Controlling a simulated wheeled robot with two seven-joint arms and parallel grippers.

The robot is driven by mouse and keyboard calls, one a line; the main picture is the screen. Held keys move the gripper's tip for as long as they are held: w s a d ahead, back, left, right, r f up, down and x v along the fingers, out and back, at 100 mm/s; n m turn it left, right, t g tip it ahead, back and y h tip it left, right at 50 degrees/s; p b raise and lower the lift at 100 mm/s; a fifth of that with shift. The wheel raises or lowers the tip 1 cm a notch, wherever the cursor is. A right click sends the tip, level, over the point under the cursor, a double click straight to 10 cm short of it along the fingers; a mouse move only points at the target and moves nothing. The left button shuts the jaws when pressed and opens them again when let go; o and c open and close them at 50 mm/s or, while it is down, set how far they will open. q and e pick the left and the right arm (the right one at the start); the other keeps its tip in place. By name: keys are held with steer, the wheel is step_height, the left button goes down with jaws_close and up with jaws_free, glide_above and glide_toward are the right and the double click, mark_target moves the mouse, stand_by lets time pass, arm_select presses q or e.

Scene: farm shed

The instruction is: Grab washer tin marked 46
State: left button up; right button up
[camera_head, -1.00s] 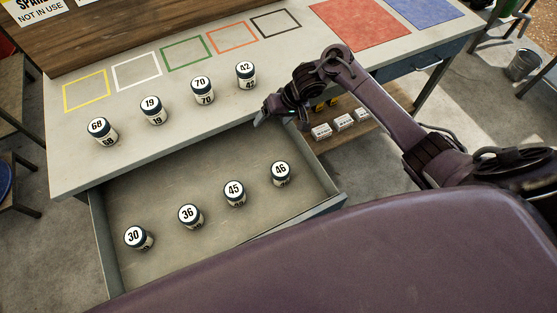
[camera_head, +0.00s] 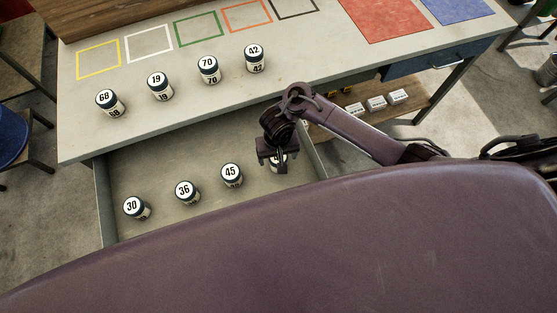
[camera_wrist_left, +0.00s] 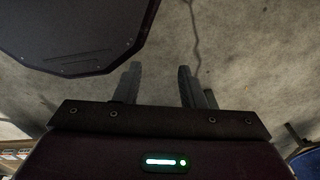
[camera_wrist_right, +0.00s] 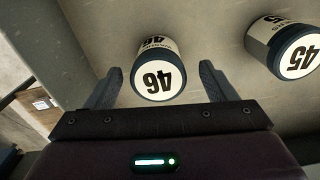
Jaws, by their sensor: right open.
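The tin marked 46 (camera_wrist_right: 155,72) stands in the open drawer, white with a dark lid rim. In the right wrist view it sits between the two fingers of my right gripper (camera_wrist_right: 158,88), with gaps on both sides. In the head view my right gripper (camera_head: 277,160) is over the tin and hides most of it; a small part of the tin (camera_head: 279,167) shows. My right gripper is open. My left gripper (camera_wrist_left: 160,85) shows only in its own wrist view, fingers apart and empty above the concrete floor.
Tin 45 (camera_head: 232,175) stands beside it in the drawer (camera_head: 150,165), with tins 36 (camera_head: 187,192) and 30 (camera_head: 137,208) further left. Tins 68, 19, 70 and 42 (camera_head: 255,58) stand on the tabletop (camera_head: 140,120). The drawer's right wall (camera_head: 318,160) is close to my right gripper.

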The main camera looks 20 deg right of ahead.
step_height(320, 180, down, 3)
steer(key=shift+w+d+r+b, duration=0.1)
steer(key=shift+b, duration=0.25)
steer(key=shift+f, duration=0.25)
steer(key=c, duration=1)
steer(key=shift+c, duration=0.6)
arm_select(q)
steer(key=shift+d+f, duration=0.45)
steer(key=shift+f, duration=0.15)
arm_select(e)
steer(key=shift+r, duration=0.1)
